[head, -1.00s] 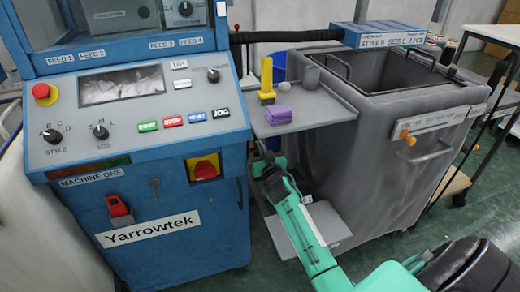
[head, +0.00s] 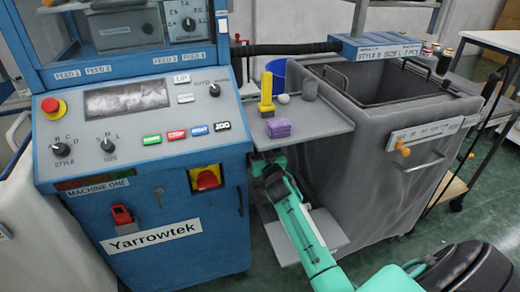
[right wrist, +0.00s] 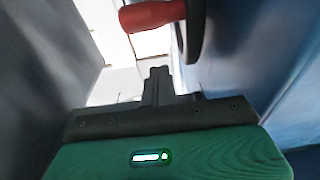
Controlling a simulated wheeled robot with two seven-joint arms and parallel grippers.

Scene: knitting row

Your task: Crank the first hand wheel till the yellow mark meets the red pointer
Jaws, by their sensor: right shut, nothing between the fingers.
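In the right wrist view, a dark hand wheel (right wrist: 194,28) shows edge-on at the top, with a red crank handle (right wrist: 150,15) sticking out to the left. My right gripper (right wrist: 158,72) is shut and empty, just below the handle and apart from it in the picture. In the head view, my right arm reaches into the gap beside the blue machine (head: 150,262), and its gripper end is hidden or too dark to make out. The wheel is hidden in the head view. I see neither the yellow mark nor the red pointer. My left gripper is out of view.
A large grey bin (head: 375,170) stands right of the gap. The gap between machine and bin is narrow.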

